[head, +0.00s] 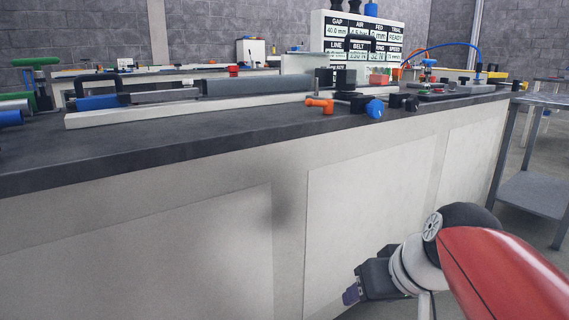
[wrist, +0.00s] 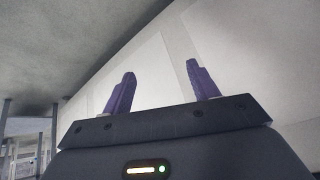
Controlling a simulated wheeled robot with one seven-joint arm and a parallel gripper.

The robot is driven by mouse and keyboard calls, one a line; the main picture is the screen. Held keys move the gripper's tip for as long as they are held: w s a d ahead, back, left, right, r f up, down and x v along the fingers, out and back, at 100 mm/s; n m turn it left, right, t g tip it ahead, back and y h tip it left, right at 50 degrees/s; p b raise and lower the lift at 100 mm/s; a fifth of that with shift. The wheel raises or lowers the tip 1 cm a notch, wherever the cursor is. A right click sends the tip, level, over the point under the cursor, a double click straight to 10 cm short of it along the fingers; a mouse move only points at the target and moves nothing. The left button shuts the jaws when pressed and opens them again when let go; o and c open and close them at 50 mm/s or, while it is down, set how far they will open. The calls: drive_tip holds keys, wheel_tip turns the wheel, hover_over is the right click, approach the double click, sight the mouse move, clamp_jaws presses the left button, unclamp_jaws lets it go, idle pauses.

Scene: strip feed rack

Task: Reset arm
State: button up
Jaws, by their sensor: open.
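My gripper (head: 351,294) hangs low in front of the bench's pale front panels, below the worktop, at the lower right of the head view. In the wrist view its two purple fingers (wrist: 160,88) stand apart with nothing between them. The pale panel shows behind the fingers. My red arm comes in from the lower right corner of the head view.
The long bench (head: 150,150) has a dark worktop. On it are a grey rail assembly (head: 255,86), an orange handle (head: 320,104), a blue knob (head: 374,109) and a display board (head: 352,40). A grey side table (head: 540,190) stands at the right, with open floor before it.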

drive_tip(key=s+f+m+h, duration=0.1)
drive_tip(key=s+f+h, duration=0.1)
drive_tip(key=s+f, duration=0.55)
wheel_tip(320, 180, up, 13)
drive_tip(key=d+p, duration=0.1)
drive_tip(key=p, duration=1.2)
drive_tip(key=shift+s+r+m+p, duration=0.2)
drive_tip(key=shift+s+m+p, duration=0.1)
drive_tip(key=shift+s, duration=0.15)
drive_tip(key=shift+d, duration=0.1)
